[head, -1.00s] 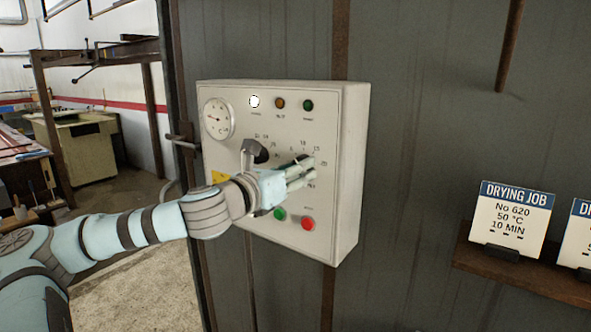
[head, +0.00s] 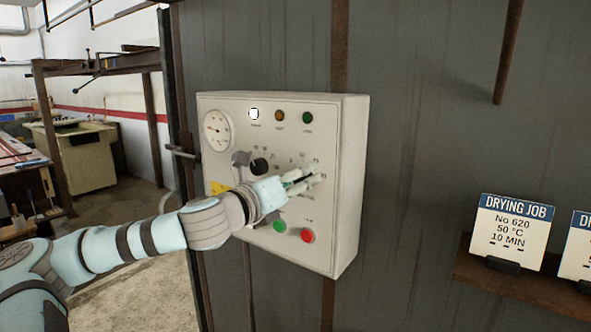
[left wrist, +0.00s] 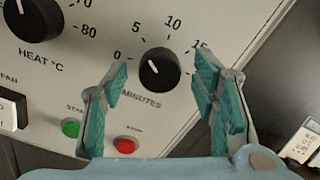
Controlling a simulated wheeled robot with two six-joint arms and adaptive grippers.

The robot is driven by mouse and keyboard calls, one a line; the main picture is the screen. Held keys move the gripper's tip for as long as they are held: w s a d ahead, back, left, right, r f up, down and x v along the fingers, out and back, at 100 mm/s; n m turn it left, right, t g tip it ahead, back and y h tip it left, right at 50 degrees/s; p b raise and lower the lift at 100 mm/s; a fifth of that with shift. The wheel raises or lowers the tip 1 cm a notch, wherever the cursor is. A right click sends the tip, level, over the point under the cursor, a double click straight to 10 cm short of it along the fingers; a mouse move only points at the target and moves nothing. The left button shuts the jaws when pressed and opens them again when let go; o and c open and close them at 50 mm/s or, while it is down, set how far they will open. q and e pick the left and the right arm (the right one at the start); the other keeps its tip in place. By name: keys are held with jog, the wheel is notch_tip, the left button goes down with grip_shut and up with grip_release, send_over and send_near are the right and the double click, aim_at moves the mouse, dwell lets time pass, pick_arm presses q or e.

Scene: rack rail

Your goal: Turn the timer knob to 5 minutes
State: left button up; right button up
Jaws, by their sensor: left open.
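The timer knob (left wrist: 159,69) is round and black with a white pointer line, above the word MINUTES in the left wrist view. Its scale shows 0, 5, 10 and 15. The pointer leans up and left, toward the 0–5 side; I cannot tell the exact reading. My left gripper (left wrist: 161,80) is open, its teal-padded fingers to the left and right of the knob with gaps on both sides. In the head view my left gripper (head: 305,182) is at the control box (head: 349,180) and hides the timer knob. My right gripper is not in view.
The heat knob (head: 259,166) is left of my gripper. A green button (head: 279,226) and a red button (head: 307,235) are below. A gauge (head: 216,130) is at the upper left. A DRYING JOB card (head: 511,232) on a shelf reads 10 MIN.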

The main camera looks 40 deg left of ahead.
aim_at(307, 130)
pick_arm(q)
jog(key=r, duration=0.9)
jog(key=shift+d+r, duration=0.2)
jog(key=shift+r, duration=0.2)
jog(key=shift+a, duration=0.15)
jog(key=shift+a+f, duration=0.1)
jog(key=shift+d, duration=0.2)
